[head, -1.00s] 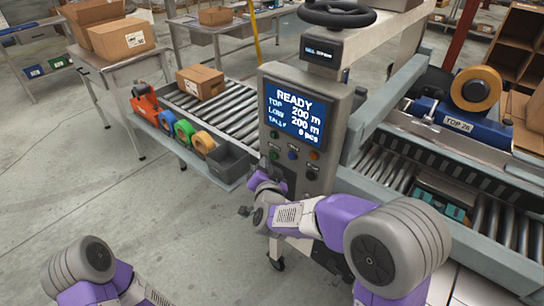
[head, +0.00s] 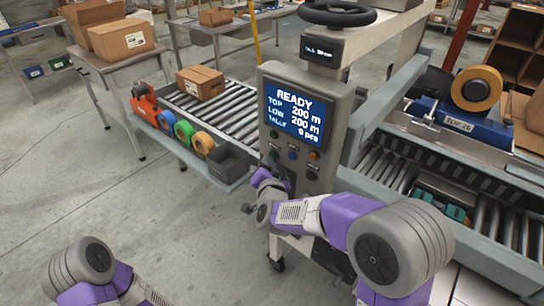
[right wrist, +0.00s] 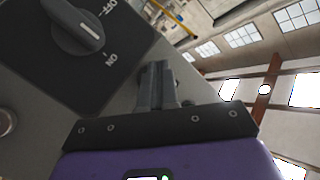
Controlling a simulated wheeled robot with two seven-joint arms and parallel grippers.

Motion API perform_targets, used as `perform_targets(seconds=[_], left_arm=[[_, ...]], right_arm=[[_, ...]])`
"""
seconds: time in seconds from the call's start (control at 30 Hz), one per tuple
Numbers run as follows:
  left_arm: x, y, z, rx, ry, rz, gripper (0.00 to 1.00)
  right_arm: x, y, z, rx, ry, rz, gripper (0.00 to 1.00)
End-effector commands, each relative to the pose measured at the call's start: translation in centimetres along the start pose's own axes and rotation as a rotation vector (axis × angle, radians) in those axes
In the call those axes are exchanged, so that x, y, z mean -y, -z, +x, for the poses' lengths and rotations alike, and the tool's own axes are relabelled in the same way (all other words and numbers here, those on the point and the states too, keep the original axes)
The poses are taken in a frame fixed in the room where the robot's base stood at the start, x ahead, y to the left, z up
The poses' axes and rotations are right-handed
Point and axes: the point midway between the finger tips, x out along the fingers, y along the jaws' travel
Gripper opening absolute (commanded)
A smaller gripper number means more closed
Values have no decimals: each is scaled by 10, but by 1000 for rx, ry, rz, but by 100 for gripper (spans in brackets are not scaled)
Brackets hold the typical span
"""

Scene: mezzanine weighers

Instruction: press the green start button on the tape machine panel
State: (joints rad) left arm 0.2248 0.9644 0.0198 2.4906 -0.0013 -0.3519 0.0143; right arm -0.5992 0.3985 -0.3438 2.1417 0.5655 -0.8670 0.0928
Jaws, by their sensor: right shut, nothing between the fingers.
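The tape machine panel (head: 338,120) stands upright at the centre of the head view, its screen (head: 295,112) reading READY. Small buttons sit below the screen; a green one (head: 274,155) is at the left of the lower row. My right gripper (head: 280,184) is just below that button, close to the panel, its fingertips hard to make out there. In the right wrist view its fingers (right wrist: 158,70) are shut together and empty, in front of the grey panel face. The green button cannot be made out there. My left gripper is out of view.
A black rotary switch (right wrist: 80,25) marked OFF and ON is beside the right fingers. A grey bin (head: 228,163) and tape rolls (head: 183,131) line the conveyor left of the panel. A cardboard box (head: 200,82) sits on the rollers.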

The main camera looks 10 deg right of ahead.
Motion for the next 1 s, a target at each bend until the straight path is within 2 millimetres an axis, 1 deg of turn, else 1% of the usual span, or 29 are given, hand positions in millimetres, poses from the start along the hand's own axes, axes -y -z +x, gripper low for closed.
perform_targets(seconds=[0.6,1.0], left_arm=[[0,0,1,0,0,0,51],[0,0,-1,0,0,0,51]], right_arm=[[-2,2,2,-2,-1,1,0],[7,-6,-10,0,0,0,0]])
